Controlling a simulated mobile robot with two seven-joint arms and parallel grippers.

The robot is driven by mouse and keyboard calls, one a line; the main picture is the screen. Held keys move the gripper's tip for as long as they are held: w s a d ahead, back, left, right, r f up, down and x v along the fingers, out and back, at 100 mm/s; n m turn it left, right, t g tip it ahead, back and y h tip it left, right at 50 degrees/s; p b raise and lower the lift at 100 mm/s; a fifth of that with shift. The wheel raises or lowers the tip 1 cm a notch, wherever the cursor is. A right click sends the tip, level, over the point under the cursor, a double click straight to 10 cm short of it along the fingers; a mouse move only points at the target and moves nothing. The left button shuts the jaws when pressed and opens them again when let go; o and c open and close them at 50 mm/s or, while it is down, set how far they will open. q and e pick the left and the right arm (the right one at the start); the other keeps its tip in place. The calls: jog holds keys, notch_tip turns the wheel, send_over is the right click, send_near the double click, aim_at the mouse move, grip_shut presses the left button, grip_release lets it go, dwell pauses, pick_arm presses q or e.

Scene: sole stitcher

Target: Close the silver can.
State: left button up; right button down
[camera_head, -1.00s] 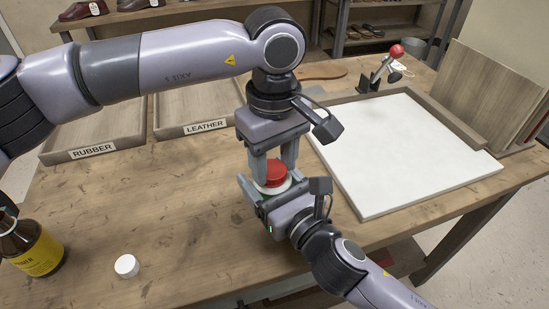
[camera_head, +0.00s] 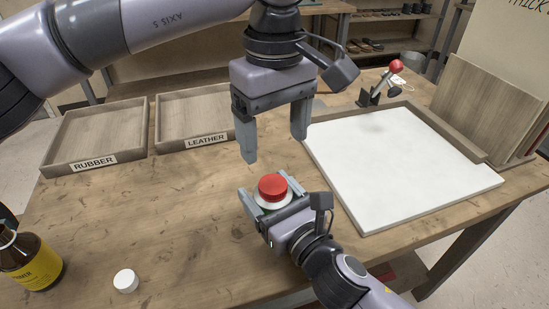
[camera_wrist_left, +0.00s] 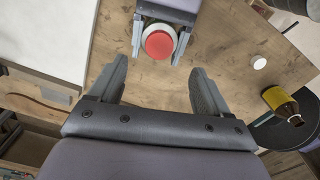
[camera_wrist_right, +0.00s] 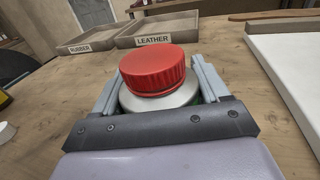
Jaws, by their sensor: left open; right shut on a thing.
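The silver can (camera_wrist_right: 160,97) stands upright between the fingers of my right gripper (camera_head: 275,205), which is shut on it. The cap also shows in the head view (camera_head: 272,187) and the left wrist view (camera_wrist_left: 158,44). My left gripper (camera_head: 273,150) is open and empty, above the cap and apart from it. The lower part of the can is hidden by my right gripper.
A brown bottle with a yellow label (camera_head: 33,262) and a white cap (camera_head: 126,281) are at the front left of the table. Trays marked RUBBER (camera_head: 65,162) and LEATHER (camera_head: 162,142) lie behind. A white board in a wooden frame (camera_head: 400,165) is at right.

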pick_arm(q)
jog(key=shift+r, duration=1.75)
pick_arm(e)
grip_release()
pick_arm(q)
jog(key=shift+r, duration=0.1)
pick_arm(e)
jog(key=shift+v, duration=3.6)
